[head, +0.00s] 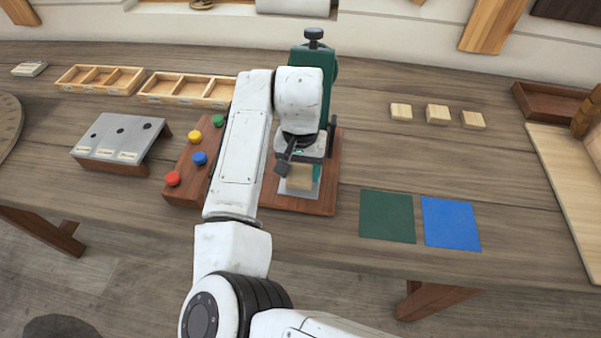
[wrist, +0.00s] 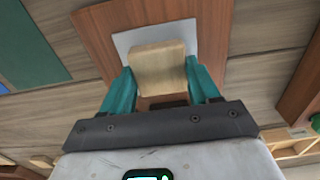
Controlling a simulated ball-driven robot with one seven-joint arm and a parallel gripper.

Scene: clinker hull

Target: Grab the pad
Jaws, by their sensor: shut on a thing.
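The pad (wrist: 158,66) is a small pale wooden block. In the wrist view it sits between the two teal fingers of my gripper (wrist: 160,72), which is shut on it. The pad is over a light grey metal plate (wrist: 124,44) on a reddish-brown wooden base (wrist: 92,24). I cannot tell whether it touches the plate. In the head view the pad (head: 299,182) shows below my gripper (head: 302,172), in front of the green press (head: 318,62). My arm hides part of the base.
Several similar wooden blocks (head: 437,114) lie at the right back. A green square (head: 386,217) and a blue square (head: 451,222) lie on the bench. Left are a board with coloured knobs (head: 184,187), a grey sloped stand (head: 117,137) and wooden trays (head: 187,90).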

